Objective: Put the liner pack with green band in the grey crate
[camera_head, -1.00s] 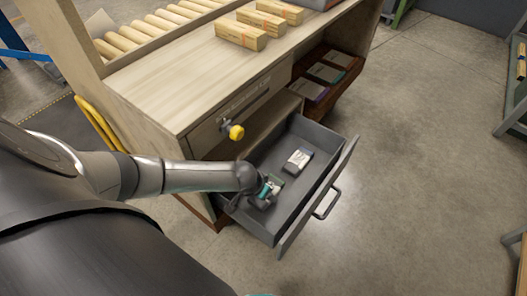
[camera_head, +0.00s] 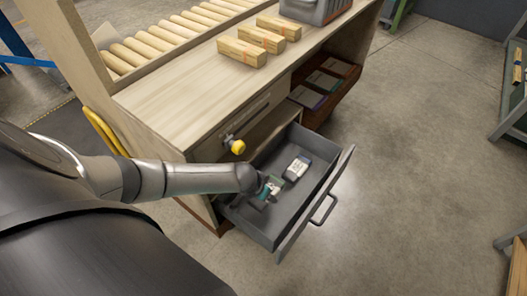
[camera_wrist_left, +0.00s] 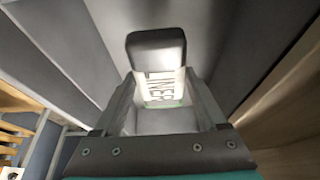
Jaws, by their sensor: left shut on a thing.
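The liner pack with green band shows in the left wrist view (camera_wrist_left: 165,92), with a dark end, a white "LINER" label and a green strip. It lies between the fingers of my left gripper (camera_wrist_left: 160,84), which is shut on it. In the head view my left gripper (camera_head: 267,192) is low inside the open grey drawer (camera_head: 262,230), and its wrist partly hides the held pack (camera_head: 275,183). The grey crate (camera_head: 313,10) stands on the bench top at the back, cut off by the upper picture edge. My right gripper is out of view.
Another white and dark pack (camera_head: 297,168) lies in the drawer beside the gripper. The bench top (camera_head: 195,85) overhangs the drawer's back, with several wooden blocks (camera_head: 258,38) on it. A brown bin (camera_head: 332,88) holds packs.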

